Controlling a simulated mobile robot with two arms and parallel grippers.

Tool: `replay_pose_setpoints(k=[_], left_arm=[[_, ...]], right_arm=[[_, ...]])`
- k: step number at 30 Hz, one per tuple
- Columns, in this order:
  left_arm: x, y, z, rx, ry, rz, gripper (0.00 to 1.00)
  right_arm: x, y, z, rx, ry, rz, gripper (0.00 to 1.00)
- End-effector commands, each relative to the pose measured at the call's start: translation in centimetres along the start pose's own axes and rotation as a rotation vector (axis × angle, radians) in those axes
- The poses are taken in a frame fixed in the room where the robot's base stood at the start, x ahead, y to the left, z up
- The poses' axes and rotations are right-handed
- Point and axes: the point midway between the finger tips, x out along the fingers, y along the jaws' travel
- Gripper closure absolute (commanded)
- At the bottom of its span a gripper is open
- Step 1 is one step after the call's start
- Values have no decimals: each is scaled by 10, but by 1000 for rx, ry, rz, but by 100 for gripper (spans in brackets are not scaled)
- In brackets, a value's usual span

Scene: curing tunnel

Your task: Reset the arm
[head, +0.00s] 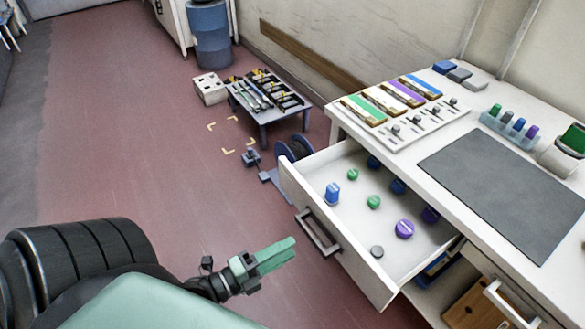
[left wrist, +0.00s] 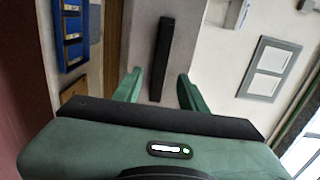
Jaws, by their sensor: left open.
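My left gripper (head: 275,257) has green fingers and sits at the lower middle of the head view, in the air left of the open drawer. In the left wrist view its two fingers (left wrist: 158,88) stand wide apart with nothing between them. Behind them are a pale surface and a black bar (left wrist: 161,58). My right gripper is in neither view.
The open drawer (head: 372,275) juts from the white workbench (head: 487,90) and holds several blue, green and purple knobs. A grey mat (head: 505,190) lies on the bench. A low table (head: 268,112) stands beyond. The red floor (head: 130,130) at left is clear.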

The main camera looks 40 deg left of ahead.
Motion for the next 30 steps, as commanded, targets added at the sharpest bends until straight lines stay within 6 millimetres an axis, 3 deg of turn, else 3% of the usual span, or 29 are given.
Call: replay_pose_setpoints(k=[14,17,20,22,26,30], left_arm=[[0,0,0,0,0,0,58],[0,7,2,-27,-13,13,58],[0,39,8,-139,-71,69,58],[-2,78,12,-273,-142,138,58],[-19,173,10,-577,-319,315,58],[-57,271,-14,-874,-533,523,58]], right_arm=[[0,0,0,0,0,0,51],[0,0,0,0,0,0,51],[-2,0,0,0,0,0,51],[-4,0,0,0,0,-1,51],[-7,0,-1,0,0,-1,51],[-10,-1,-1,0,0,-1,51]])
